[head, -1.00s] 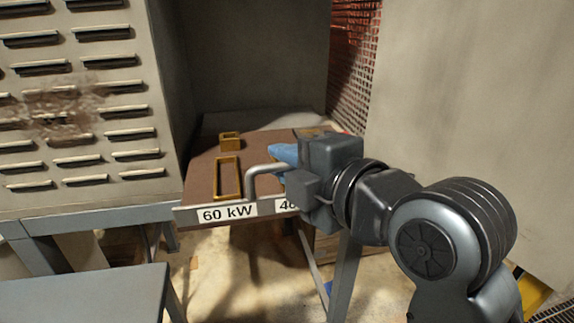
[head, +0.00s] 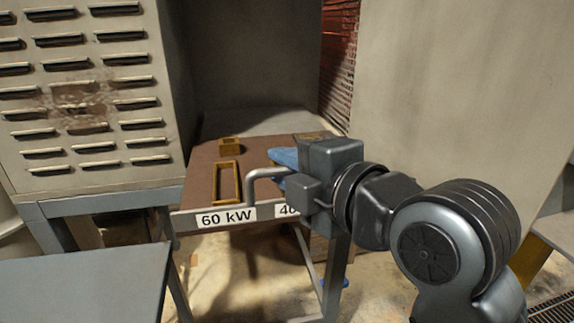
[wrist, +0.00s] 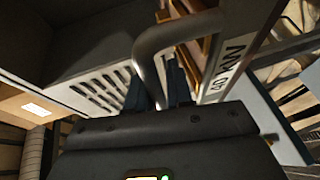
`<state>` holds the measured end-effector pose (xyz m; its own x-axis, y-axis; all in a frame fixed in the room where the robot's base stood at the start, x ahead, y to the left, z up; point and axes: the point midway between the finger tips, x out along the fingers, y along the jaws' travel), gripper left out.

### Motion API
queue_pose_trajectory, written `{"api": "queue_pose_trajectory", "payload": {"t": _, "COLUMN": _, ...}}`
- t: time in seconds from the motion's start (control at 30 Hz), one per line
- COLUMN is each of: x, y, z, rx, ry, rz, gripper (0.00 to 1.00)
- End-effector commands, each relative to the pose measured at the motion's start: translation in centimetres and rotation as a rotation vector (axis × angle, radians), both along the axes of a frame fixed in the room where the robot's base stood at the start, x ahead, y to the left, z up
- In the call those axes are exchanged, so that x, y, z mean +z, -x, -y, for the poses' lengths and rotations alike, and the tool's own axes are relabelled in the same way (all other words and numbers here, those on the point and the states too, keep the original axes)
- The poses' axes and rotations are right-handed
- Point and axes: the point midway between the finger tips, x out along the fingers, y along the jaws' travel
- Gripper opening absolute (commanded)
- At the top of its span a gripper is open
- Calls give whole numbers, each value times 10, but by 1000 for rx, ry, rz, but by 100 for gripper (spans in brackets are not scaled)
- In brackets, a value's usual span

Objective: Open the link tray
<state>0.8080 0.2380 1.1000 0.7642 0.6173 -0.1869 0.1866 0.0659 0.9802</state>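The link tray (head: 200,180) is a brown drawer with a pale front strip labelled "60 kW" and a partly covered "40". It stands out from a grey cabinet, with its top showing in the head view. Its grey bar handle (head: 251,185) rises from the front; my gripper hides the right end. In the wrist view the handle (wrist: 147,60) passes down between the two dark blue fingers of my gripper (wrist: 156,90), which look closed around it.
A louvred cabinet (head: 85,100) stands left. A grey table (head: 80,285) is front left. A plain panel (head: 450,90) rises on the right.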

Motion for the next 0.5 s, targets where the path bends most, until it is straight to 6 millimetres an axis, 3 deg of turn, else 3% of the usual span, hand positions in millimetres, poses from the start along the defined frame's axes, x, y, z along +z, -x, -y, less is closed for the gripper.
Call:
{"api": "queue_pose_trajectory", "payload": {"t": 0.17, "x": 0, "y": 0, "z": 0, "rx": 0, "ry": -1, "rz": 1, "gripper": 38}}
{"api": "queue_pose_trajectory", "payload": {"t": 0.5, "x": 2, "y": 5, "z": 5, "rx": 0, "ry": -2, "rz": 3, "gripper": 38}}
